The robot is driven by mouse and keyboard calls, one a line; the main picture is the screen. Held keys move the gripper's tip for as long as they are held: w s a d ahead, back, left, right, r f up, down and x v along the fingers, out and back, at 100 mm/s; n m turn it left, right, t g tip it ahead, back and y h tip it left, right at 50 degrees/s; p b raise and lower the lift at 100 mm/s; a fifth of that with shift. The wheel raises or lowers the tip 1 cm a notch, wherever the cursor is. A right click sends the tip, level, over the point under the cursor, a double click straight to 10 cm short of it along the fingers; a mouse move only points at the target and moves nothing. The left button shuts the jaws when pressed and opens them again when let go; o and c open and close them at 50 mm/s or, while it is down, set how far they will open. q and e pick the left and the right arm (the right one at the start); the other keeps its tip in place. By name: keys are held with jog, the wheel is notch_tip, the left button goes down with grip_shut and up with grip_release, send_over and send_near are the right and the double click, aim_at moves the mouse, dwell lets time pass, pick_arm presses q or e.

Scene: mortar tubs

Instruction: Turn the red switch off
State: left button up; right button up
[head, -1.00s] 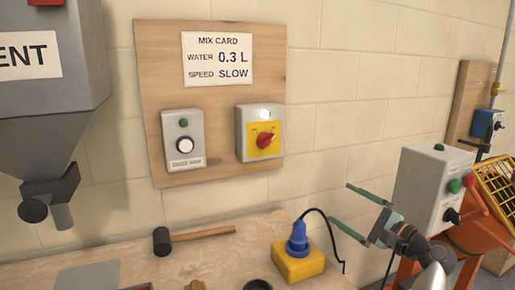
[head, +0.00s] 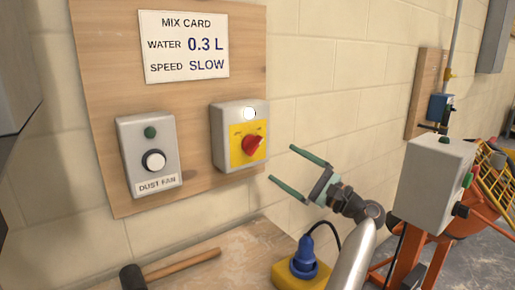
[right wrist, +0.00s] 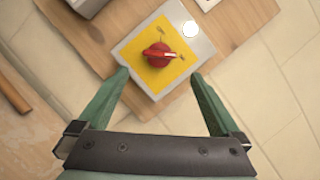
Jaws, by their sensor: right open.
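The red switch (head: 252,146) is a rotary knob on a yellow plate, on a grey box (head: 226,114) fixed to the wooden wall board. A white lamp (head: 249,113) above it looks lit. My left gripper is out of view.
A blue plug (head: 303,258) in a yellow block and a hammer (head: 170,270) are on the bench below. A grey control box (head: 433,183) stands at right.

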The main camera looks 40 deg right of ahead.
aim_at(253, 145)
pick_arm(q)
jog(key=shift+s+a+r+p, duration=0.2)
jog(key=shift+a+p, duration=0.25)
pick_arm(e)
jog(key=x, duration=0.9)
jog(key=shift+w, duration=0.15)
jog(key=shift+c, duration=0.4)
jog(key=c, duration=1.2)
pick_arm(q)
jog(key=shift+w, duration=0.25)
pick_arm(e)
jog(key=shift+o, duration=0.2)
